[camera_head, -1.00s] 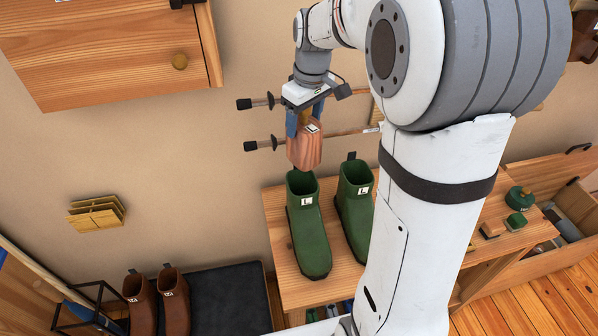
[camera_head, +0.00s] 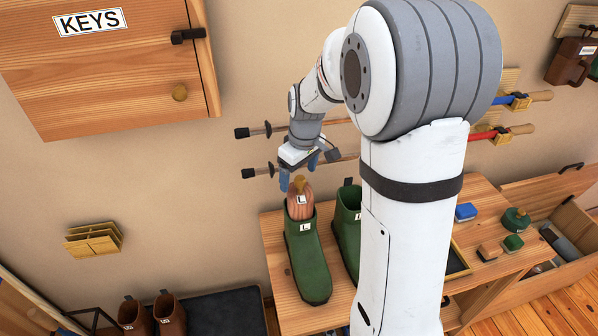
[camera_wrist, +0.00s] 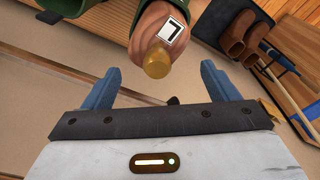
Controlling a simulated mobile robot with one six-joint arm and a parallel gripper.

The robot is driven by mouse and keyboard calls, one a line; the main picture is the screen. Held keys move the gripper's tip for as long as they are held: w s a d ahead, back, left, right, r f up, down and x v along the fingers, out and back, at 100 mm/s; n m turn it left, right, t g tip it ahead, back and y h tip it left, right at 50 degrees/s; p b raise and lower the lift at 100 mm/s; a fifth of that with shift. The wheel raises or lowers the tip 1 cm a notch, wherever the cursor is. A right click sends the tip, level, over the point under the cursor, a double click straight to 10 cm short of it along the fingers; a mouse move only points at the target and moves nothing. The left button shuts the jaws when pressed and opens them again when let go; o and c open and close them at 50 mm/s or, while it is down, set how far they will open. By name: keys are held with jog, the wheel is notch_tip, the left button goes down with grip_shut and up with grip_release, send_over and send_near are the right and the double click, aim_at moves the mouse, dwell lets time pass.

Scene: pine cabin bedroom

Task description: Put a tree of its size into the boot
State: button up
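A wooden boot tree (camera_head: 300,204) with a white label and a brass knob (camera_head: 299,184) stands in the opening of the left green boot (camera_head: 308,262), its top showing above the shaft. The boot carries an L label. The second green boot (camera_head: 347,222) stands beside it, partly behind my arm; I see no tree in its opening. My gripper (camera_head: 298,172) is just above the tree. In the wrist view its blue fingers stand apart, clear of the knob (camera_wrist: 157,60) and the tree (camera_wrist: 156,25). The tree's lower part is hidden inside the boot.
The boots stand on a wooden bench (camera_head: 283,290). Walking poles (camera_head: 265,170) hang on the wall behind my gripper. A key cabinet (camera_head: 110,75) is at upper left. Brown boots (camera_head: 170,315) stand at lower left. Brushes and tins (camera_head: 515,220) lie on the right.

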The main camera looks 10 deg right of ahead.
jog(key=shift+o, duration=0.5)
jog(key=shift+r, duration=0.1)
notch_tip(320, 180, up, 11)
jog(key=s+b, duration=0.1)
jog(key=b, duration=0.1)
jog(key=s+f+m+t, duration=0.1)
jog(key=s+f+m, duration=0.1)
jog(key=s, duration=0.9)
jog(key=s+f+m+t, duration=0.1)
jog(key=s+m, duration=0.3)
jog(key=s, duration=0.6)
jog(key=shift+s+d+f+m+h, duration=0.15)
jog(key=shift+s+f+m+h, duration=0.15)
jog(key=shift+s+f+h, duration=0.15)
jog(key=shift+w+f, duration=0.1)
jog(key=shift+f, duration=0.45)
